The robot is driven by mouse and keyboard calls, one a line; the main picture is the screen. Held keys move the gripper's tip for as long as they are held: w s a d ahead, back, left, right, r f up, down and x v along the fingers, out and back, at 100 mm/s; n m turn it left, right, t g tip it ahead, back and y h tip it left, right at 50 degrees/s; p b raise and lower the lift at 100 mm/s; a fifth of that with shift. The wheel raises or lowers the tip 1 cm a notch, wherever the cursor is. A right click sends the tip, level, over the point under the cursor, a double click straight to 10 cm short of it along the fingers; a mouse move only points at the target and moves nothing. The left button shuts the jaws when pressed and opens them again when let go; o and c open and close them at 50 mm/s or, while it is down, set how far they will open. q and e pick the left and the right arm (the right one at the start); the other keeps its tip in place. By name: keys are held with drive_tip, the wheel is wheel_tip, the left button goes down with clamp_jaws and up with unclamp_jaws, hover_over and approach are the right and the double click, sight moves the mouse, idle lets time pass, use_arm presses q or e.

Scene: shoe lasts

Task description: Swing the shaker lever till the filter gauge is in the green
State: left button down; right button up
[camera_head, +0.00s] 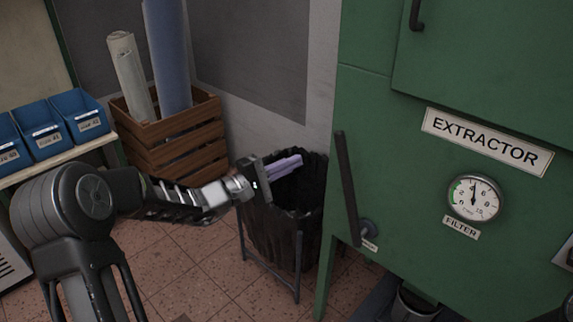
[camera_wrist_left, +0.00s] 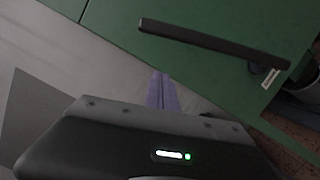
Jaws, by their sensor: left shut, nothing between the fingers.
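The shaker lever (camera_head: 345,188) is a dark bar on the left part of the green extractor's front. It stands nearly upright, leaning a little left at the top, with its pivot low down by a small label. The filter gauge (camera_head: 474,198) is a round white dial; its needle points about straight up, outside the green band at the dial's left. My left gripper (camera_head: 298,160) is shut and empty, left of the lever and apart from it. In the left wrist view its lavender fingers (camera_wrist_left: 162,92) point toward the cabinet, with the lever (camera_wrist_left: 212,42) beyond. My right gripper is out of view.
The green extractor cabinet (camera_head: 400,165) fills the right side. A bin with a black liner (camera_head: 268,232) stands below my left gripper. A wooden crate with rolls (camera_head: 180,155) and blue bins (camera_head: 45,140) are at the left. Open space lies between fingers and lever.

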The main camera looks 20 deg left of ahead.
use_arm(q)
drive_tip(key=w+d+r+p, duration=0.1)
drive_tip(key=w+d+p, duration=0.1)
drive_tip(key=w+d, duration=0.2)
drive_tip(key=d, duration=0.3)
drive_tip(key=shift+d+r, duration=0.15)
drive_tip(key=shift+r, duration=0.2)
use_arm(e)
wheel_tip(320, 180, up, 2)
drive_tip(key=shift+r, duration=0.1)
